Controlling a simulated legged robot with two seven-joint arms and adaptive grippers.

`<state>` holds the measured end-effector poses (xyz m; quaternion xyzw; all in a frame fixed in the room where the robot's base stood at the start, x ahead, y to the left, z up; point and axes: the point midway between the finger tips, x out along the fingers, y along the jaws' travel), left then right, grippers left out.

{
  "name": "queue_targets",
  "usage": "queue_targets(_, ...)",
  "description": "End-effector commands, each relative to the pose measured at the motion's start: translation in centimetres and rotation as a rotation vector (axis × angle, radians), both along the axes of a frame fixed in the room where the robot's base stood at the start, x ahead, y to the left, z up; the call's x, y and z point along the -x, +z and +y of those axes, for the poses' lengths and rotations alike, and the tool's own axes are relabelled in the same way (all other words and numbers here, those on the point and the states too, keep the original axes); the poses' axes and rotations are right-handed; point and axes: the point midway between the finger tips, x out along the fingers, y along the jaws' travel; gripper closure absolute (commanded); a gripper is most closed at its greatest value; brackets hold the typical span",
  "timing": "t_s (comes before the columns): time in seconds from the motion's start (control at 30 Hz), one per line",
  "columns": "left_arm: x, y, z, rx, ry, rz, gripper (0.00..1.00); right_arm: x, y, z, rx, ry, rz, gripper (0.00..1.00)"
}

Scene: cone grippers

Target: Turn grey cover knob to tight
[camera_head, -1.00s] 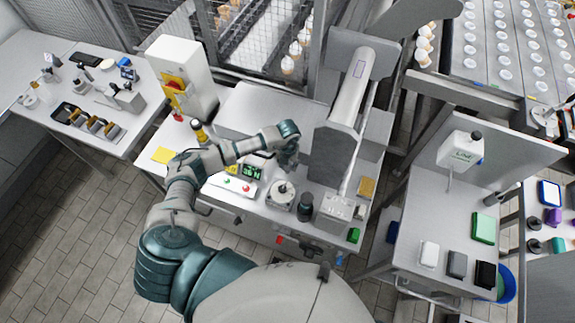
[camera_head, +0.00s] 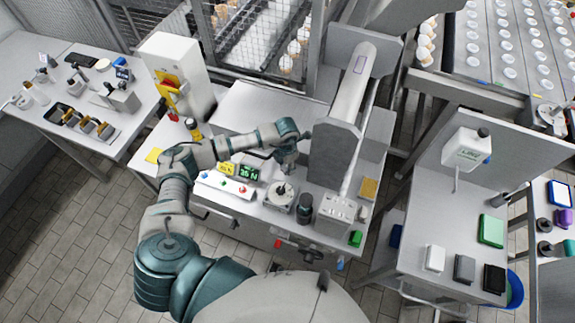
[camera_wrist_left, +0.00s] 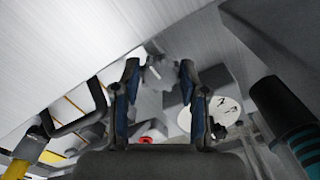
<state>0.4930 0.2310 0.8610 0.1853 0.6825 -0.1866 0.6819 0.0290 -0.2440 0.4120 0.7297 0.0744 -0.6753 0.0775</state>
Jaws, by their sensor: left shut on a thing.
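My left gripper (camera_head: 289,163) comes down beside the grey upright housing (camera_head: 335,158) on the machine bench. In the left wrist view its two fingers (camera_wrist_left: 160,92) are closed around a small grey knob-like part (camera_wrist_left: 158,72) with a pale line on it. The fingers and arm hide most of this part in the head view. I cannot read any tight mark or the knob's angle. My right gripper is not in view.
In the wrist view a dark handle (camera_wrist_left: 85,115) is at left.

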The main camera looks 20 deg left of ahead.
Motion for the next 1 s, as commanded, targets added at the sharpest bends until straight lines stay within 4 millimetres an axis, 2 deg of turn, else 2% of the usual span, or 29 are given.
queue_targets(0.03, 0.46, -0.36, 0.16, -0.006, -0.008, 0.015, 0.92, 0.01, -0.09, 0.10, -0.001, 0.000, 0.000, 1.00)
queue_targets(0.5, 0.43, -0.27, 0.24, -0.007, -0.016, 0.014, 0.92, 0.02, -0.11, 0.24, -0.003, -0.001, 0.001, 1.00)
queue_targets(0.53, 0.43, -0.27, 0.25, -0.007, -0.016, 0.014, 0.50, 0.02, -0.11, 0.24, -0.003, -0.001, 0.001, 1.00)
queue_targets(0.6, 0.37, -0.23, 0.24, -0.006, -0.015, 0.013, 0.32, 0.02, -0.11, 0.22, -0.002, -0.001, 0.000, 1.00)
queue_targets(0.87, 0.03, -0.15, 0.15, -0.004, -0.015, 0.007, 0.32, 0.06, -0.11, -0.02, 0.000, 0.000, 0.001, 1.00)
queue_targets(1.0, -0.08, 0.61, 0.12, -0.002, -0.015, 0.003, 0.32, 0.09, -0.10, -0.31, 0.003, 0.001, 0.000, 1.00)
